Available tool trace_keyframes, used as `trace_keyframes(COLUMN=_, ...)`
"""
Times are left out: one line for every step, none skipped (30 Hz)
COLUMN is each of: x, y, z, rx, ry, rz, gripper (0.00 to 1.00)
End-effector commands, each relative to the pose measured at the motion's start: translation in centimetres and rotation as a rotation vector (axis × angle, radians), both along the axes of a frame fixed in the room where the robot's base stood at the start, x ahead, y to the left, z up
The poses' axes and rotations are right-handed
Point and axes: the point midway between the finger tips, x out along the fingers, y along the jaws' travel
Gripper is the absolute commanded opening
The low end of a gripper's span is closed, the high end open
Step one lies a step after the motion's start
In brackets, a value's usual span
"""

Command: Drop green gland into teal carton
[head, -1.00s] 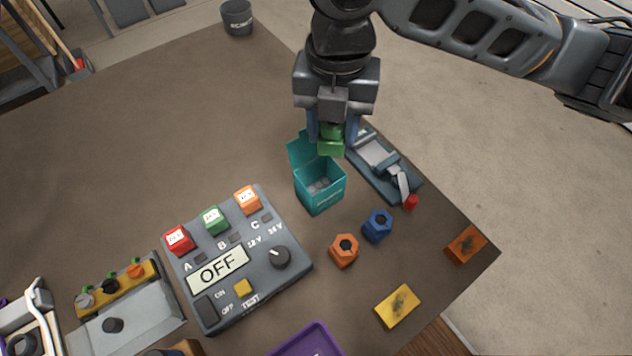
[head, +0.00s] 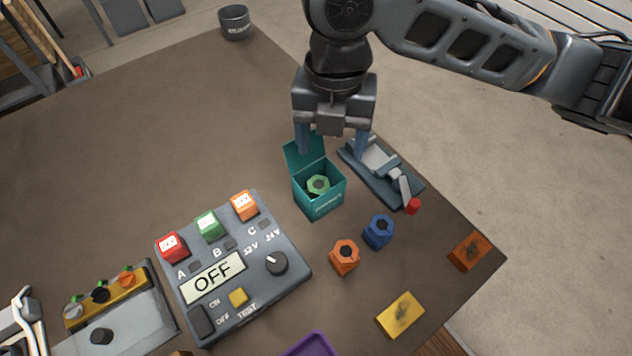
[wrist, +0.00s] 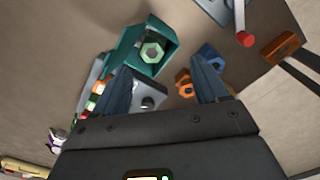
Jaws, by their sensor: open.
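The green gland (head: 318,185) lies inside the open teal carton (head: 319,205), its hexagonal top and hole facing up. In the wrist view the green gland (wrist: 152,52) also shows within the walls of the teal carton (wrist: 125,60). The carton's lid stands up at its back left. My gripper (head: 332,150) is open and empty, above and slightly behind the carton. Its two blue-grey fingers (wrist: 165,90) are spread apart in the wrist view, with nothing between them held.
A blue gland (head: 378,232) and an orange gland (head: 345,257) stand in front right of the carton. A clamp-like tool with a red tip (head: 385,172) lies just right of it. A control box reading OFF (head: 235,265) sits to the left. The table's far left is clear.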

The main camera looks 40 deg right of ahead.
Motion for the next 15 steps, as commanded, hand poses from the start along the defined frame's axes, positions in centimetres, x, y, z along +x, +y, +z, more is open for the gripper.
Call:
trace_keyframes(x=0.0, y=0.0, z=0.0, rx=0.000, ry=0.000, rz=0.000, gripper=0.73)
trace_keyframes(x=0.0, y=0.0, z=0.0, rx=0.000, ry=0.000, rz=0.000, gripper=0.73)
trace_keyframes(x=0.0, y=0.0, z=0.1, rx=0.000, ry=0.000, rz=0.000, gripper=0.73)
trace_keyframes(x=0.0, y=0.0, z=0.2, rx=0.000, ry=0.000, rz=0.001, gripper=0.73)
trace_keyframes(x=0.0, y=0.0, z=0.4, rx=0.000, ry=0.000, rz=0.001, gripper=0.73)
trace_keyframes(x=0.0, y=0.0, z=0.8, rx=-0.001, ry=-0.001, rz=0.001, gripper=0.73)
trace_keyframes(x=0.1, y=0.0, z=1.2, rx=-0.001, ry=-0.002, rz=0.000, gripper=0.73)
trace_keyframes(x=0.1, y=0.0, z=1.6, rx=-0.001, ry=-0.002, rz=0.000, gripper=0.73)
trace_keyframes(x=0.1, y=0.0, z=2.2, rx=-0.001, ry=-0.002, rz=0.001, gripper=0.73)
trace_keyframes(x=0.1, y=0.0, z=2.7, rx=-0.001, ry=-0.004, rz=0.002, gripper=0.73)
trace_keyframes(x=0.1, y=0.0, z=3.3, rx=-0.001, ry=-0.003, rz=0.003, gripper=0.73)
trace_keyframes(x=0.1, y=0.0, z=4.0, rx=-0.001, ry=-0.004, rz=0.002, gripper=0.73)
trace_keyframes(x=0.1, y=0.0, z=4.4, rx=0.000, ry=-0.003, rz=0.002, gripper=0.73)
trace_keyframes(x=0.1, y=0.0, z=4.9, rx=-0.001, ry=-0.002, rz=0.001, gripper=0.73)
trace_keyframes(x=0.0, y=0.0, z=5.5, rx=-0.001, ry=-0.003, rz=0.003, gripper=0.73)
